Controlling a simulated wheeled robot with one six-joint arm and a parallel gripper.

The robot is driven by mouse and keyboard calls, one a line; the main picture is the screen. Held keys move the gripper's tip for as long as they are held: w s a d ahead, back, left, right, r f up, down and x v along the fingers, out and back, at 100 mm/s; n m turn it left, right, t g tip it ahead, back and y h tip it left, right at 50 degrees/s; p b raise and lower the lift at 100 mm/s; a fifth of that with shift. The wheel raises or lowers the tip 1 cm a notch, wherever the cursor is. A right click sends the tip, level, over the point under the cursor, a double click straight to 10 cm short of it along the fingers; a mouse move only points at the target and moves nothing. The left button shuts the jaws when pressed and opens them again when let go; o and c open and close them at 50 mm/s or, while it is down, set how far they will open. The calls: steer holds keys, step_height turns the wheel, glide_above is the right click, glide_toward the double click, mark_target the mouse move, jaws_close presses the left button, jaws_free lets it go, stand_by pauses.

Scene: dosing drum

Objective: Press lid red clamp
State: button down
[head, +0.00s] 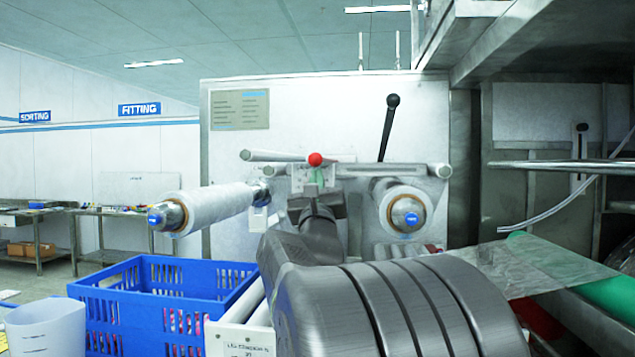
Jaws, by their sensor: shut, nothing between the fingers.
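A red ball knob (315,159), which looks like the red clamp's handle, sits in front of the metal cabinet at the middle of the head view, on a horizontal metal bar (275,156). My gripper (318,190) is just below the red knob in the picture, at the end of my grey arm. Its fingers look closed with nothing between them. I cannot tell whether it touches the clamp. The clamp's lower part and any lid are hidden behind my gripper and arm.
White film rolls flank my gripper, one left (215,206) and one right (400,208). A black-knobbed lever (387,130) stands upper right. A blue crate (160,285) and a white container (45,328) are lower left. Clear film (540,262) stretches at right.

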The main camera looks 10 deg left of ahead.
step_height(320, 180, up, 18)
steer(key=p, duration=0.9)
steer(key=shift+s+d+f+g+h+p, duration=0.2)
steer(key=shift+d+g+h+p, duration=0.1)
steer(key=shift+p, duration=0.1)
steer(key=shift+r, duration=0.15)
step_height(320, 180, down, 7)
steer(key=b, duration=0.6)
steer(key=s+r+b+v, duration=0.1)
steer(key=v, duration=0.9)
steer(key=shift+s+r+g+b, duration=0.15)
steer(key=shift+g+b, duration=0.25)
steer(key=shift+d, duration=0.1)
